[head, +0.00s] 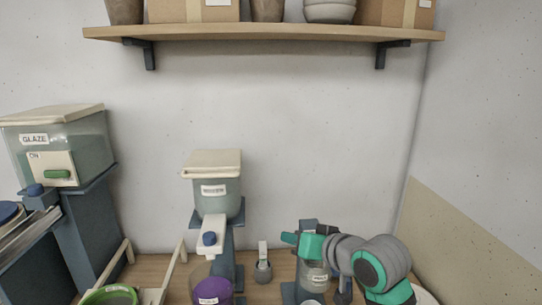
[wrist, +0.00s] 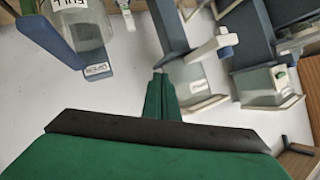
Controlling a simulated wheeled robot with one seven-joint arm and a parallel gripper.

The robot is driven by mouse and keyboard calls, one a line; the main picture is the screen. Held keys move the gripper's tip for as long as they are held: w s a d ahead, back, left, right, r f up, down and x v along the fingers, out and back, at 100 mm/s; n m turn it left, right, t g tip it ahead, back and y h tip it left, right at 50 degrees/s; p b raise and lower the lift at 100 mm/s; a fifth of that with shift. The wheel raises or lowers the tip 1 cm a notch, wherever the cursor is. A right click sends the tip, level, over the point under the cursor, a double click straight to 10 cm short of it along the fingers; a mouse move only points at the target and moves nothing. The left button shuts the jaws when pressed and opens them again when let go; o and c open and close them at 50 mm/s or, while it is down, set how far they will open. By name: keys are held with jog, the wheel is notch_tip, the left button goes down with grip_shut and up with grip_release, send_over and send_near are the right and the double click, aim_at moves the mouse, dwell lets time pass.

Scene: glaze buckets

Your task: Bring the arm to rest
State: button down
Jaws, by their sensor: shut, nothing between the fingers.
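My arm shows at the lower right of the head view, with grey and teal links folded low over the counter. My gripper (wrist: 160,82) is shut and empty; its green fingers meet in the middle of the wrist view. In the head view its teal end (head: 290,238) points left, in front of or beside a small blue stand with a labelled clear container (head: 314,276). I cannot tell whether it touches the stand.
A glaze dispenser (head: 60,150) stands at the left and a smaller dispenser (head: 214,188) mid-counter. A purple-topped bucket (head: 212,291) and a green-rimmed bucket (head: 108,296) stand at the front. A wooden shelf (head: 265,34) with pots and boxes is above. A wall closes the right side.

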jog(key=a+f+m+t, duration=0.4)
jog(key=a+f+t, duration=0.15)
jog(key=f, duration=0.65)
jog(key=s+f+m+h, duration=0.1)
jog(key=s+f+h, duration=0.1)
jog(key=s+f, duration=0.4)
jog(key=s+a+f+m+h, duration=0.1)
jog(key=s+f+h, duration=0.1)
jog(key=s+f, duration=0.5)
jog(key=s+a+f+m+h, duration=0.1)
jog(key=s+f+m+h, duration=0.1)
jog(key=s+f, duration=0.5)
jog(key=shift+s+a+f, duration=0.1)
jog(key=shift+s+f, duration=0.1)
jog(key=s+d+n, duration=0.1)
jog(key=s+n, duration=0.2)
jog(key=s, duration=0.9)
jog(key=s+d+n+g+h, duration=0.1)
jog(key=s+n, duration=0.3)
jog(key=s, duration=0.9)
jog(key=shift+d+f, duration=0.25)
jog(key=shift+d, duration=0.05)
